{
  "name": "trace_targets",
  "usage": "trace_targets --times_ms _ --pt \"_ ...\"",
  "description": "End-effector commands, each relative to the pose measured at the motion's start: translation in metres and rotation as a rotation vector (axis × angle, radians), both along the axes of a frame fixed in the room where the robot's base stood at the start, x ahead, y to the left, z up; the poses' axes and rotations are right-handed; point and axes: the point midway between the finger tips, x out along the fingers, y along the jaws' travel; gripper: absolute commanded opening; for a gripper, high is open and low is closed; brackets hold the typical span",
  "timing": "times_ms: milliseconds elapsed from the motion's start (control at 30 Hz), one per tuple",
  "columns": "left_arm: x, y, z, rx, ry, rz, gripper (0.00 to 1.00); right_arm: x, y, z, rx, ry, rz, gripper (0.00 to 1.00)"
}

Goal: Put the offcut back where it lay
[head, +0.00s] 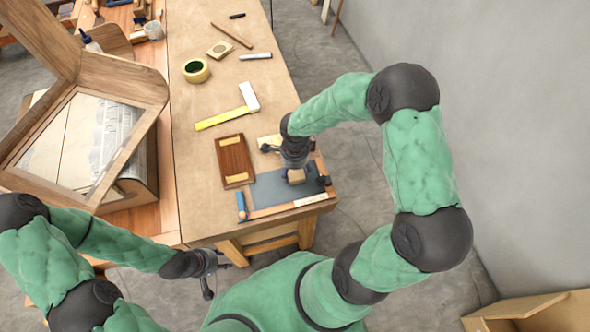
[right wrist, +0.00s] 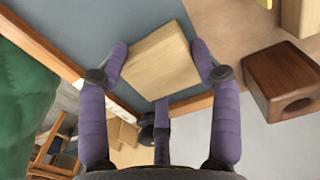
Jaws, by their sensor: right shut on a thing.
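The offcut, a pale wooden block (head: 296,176), is held in my right gripper (head: 296,173). In the right wrist view the offcut (right wrist: 158,64) sits between the purple fingers (right wrist: 160,75), which press on its sides. It is over the grey panel (head: 268,192), which has a wooden rim at the table's front corner; whether it touches the panel I cannot tell. My left gripper (head: 217,276) hangs in front of the table, off its edge, with its fingers apart and nothing between them.
A brown board with yellow strips (head: 234,160) lies left of the panel. A yellow-and-white square (head: 228,111), green tape roll (head: 196,70) and marker (head: 255,56) lie further back. A dark brown block with a hole (right wrist: 284,80) stands close right of the gripper. A wooden frame (head: 85,110) stands left.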

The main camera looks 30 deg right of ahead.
Motion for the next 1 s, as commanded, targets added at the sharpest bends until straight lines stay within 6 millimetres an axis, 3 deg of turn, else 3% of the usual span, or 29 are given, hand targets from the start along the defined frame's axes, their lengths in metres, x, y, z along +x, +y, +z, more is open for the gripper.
trace_targets --times_ms 167,200,267,767,1000 --pt "0.000 0.000 -0.005 0.000 0.000 0.000 0.40 0.000 0.000 -0.004 0.000 0.000 0.000 0.30" --pt "0.000 0.000 -0.005 0.000 0.000 0.000 0.40 0.000 0.000 -0.003 0.000 0.000 0.000 0.69" --pt "0.000 0.000 -0.004 0.000 0.000 0.000 0.40 0.000 0.000 -0.003 0.000 0.000 0.000 0.86" --pt "0.000 0.000 0.002 0.000 0.000 0.000 0.40 0.000 0.000 0.002 0.000 0.001 0.000 0.88" --pt "0.000 0.000 0.007 0.000 0.000 0.000 0.40 0.002 0.000 0.046 -0.001 -0.005 -0.001 0.88"
